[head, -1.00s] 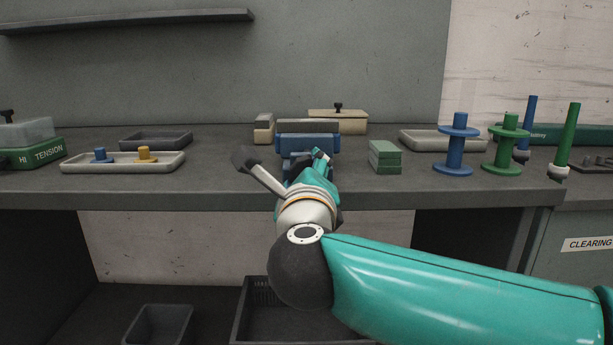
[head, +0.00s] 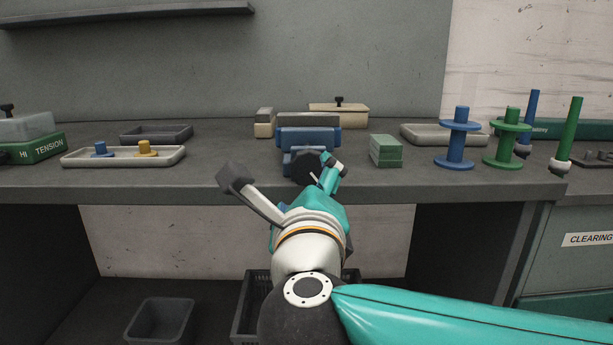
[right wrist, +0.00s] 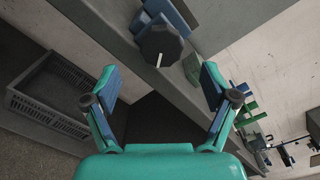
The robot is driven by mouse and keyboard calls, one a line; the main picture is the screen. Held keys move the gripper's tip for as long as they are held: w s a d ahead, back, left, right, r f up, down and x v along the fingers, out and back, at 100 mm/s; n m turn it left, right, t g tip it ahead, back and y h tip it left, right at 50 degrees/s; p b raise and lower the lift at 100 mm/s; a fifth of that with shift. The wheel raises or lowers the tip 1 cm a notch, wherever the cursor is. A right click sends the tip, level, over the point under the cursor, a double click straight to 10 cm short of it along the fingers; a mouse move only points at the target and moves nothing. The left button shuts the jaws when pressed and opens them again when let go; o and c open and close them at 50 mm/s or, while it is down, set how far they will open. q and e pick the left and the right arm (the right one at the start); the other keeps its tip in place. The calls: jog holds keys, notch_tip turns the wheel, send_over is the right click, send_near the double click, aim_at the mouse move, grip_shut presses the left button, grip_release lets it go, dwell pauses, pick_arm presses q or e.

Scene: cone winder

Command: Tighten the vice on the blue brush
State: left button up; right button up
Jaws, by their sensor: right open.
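The blue vice (head: 308,139) stands at the bench's front edge, below a grey bar. Its dark round knob with a pale mark (head: 306,167) faces me; it also shows in the right wrist view (right wrist: 160,43). My right gripper (head: 307,190) is in front of and below the knob, apart from it. In the right wrist view the two fingers (right wrist: 158,82) are spread wide with nothing between them. A blue-handled tool (head: 530,118), perhaps the blue brush, stands at the right; I cannot tell whether any brush is in the vice. My left gripper is out of view.
A pale tray (head: 122,157) with small blue and yellow pieces is at the left. Dark crates stand below the bench, one showing in the wrist view (right wrist: 45,100).

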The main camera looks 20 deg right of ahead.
jog(key=v, duration=0.5)
